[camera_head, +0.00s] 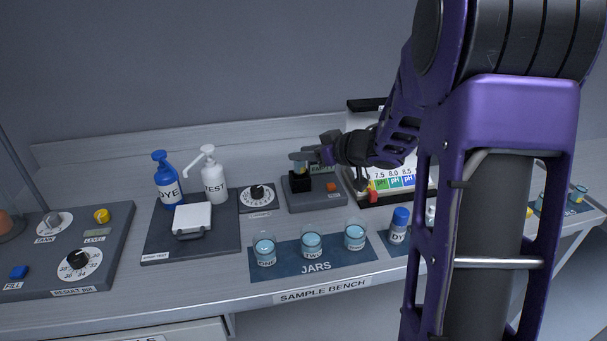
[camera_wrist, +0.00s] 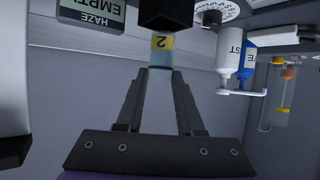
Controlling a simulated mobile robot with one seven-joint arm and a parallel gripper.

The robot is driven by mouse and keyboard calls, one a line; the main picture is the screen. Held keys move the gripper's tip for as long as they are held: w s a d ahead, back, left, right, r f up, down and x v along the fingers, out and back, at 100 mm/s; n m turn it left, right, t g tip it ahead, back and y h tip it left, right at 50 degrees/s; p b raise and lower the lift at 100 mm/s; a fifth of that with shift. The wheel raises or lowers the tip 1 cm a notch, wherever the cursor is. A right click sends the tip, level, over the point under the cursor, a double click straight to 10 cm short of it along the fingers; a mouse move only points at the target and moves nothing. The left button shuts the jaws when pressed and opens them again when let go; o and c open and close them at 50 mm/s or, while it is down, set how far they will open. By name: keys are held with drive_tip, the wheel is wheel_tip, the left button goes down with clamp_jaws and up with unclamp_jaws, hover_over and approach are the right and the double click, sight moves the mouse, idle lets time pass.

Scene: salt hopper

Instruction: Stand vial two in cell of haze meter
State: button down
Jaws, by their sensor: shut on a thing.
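Vial two (camera_wrist: 162,42), a clear vial with a yellow label marked 2, is between my fingertips. In the head view it shows as a small yellowish piece (camera_head: 300,168) right over the black cell (camera_head: 299,184) of the haze meter (camera_head: 318,197). My gripper (camera_head: 299,157) comes in from the right and is shut on the vial; its fingers (camera_wrist: 160,72) show in the wrist view. The cell (camera_wrist: 165,14) is right against the label end of the vial there. I cannot tell whether the vial's end is inside the cell. The meter's display (camera_wrist: 92,14) reads HAZE EMPTY.
Three jars (camera_head: 312,243) stand on a blue mat in front of the meter. A dial (camera_head: 257,197), a white TEST pump bottle (camera_head: 209,175) and a blue DYE bottle (camera_head: 167,180) are left. A pH colour chart (camera_head: 393,182) stands right, close to my wrist.

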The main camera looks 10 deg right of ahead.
sight(303, 170)
drive_tip(key=shift+f+b, duration=0.7)
drive_tip(key=shift+f, duration=1.55)
drive_tip(key=shift+f, duration=0.15)
drive_tip(key=c, duration=0.5)
unclamp_jaws()
drive_tip(key=shift+c, duration=0.2)
drive_tip(key=shift+r, duration=0.25)
drive_tip(key=p+v, duration=0.2)
drive_tip(key=v, duration=1)
drive_tip(key=shift+p, duration=0.3)
